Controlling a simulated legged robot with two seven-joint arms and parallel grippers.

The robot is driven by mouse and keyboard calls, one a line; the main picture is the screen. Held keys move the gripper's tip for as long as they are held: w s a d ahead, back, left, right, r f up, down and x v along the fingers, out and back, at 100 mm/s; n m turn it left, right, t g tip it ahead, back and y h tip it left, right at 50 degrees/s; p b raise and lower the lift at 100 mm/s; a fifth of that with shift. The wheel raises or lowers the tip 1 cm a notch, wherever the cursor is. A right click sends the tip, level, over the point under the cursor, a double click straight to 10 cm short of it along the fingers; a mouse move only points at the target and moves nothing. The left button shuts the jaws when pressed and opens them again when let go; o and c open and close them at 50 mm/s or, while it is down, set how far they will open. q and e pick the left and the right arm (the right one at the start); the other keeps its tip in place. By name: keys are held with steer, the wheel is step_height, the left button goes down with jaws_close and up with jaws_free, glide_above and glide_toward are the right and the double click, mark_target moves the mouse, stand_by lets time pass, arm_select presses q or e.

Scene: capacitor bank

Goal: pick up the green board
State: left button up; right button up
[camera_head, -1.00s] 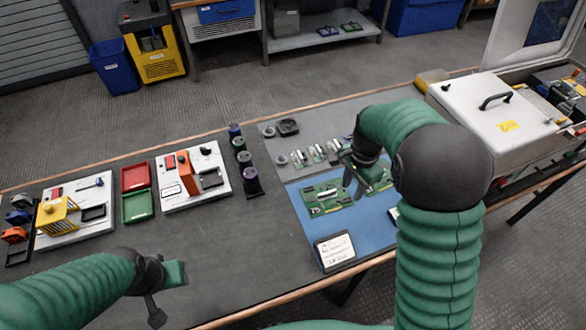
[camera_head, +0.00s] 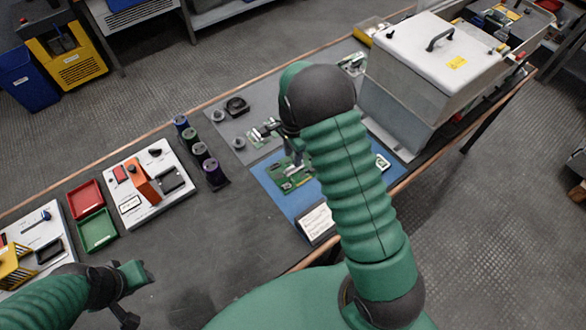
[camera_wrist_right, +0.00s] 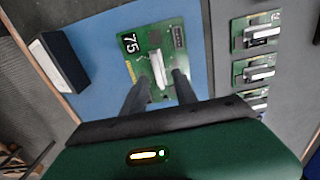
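The green board (camera_wrist_right: 143,49) lies on the blue mat (camera_wrist_right: 95,31) in the right wrist view. It has a white "75" label, a long pale part in its middle and a dark connector. In the head view, a green board (camera_head: 287,178) shows on the mat, partly covered by my right arm. My right gripper (camera_wrist_right: 160,92) is open, with its dark fingers apart on either side of the pale part's lower end. Contact with the board cannot be told. My left gripper (camera_head: 134,295) is over the dark table at lower left, and its finger gap is unclear.
Several smaller green boards (camera_wrist_right: 259,31) lie on the grey area beside the mat. A black block with a white face (camera_wrist_right: 60,60) stands on the mat's edge. Dark cylinders (camera_head: 201,152), a red tray (camera_head: 86,198) and a green tray (camera_head: 97,230) stand left; a white-lidded box (camera_head: 425,60) stands right.

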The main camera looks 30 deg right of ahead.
steer(key=f, duration=0.4)
steer(key=shift+s+f, duration=0.15)
steer(key=shift+s, duration=0.05)
steer(key=shift+w+d+f, duration=0.1)
steer(key=shift+d+f, duration=0.2)
steer(key=shift+a+r, duration=0.15)
steer(key=shift+a, duration=0.05)
jaws_close()
steer(key=shift+d, duration=0.1)
stand_by(0.6)
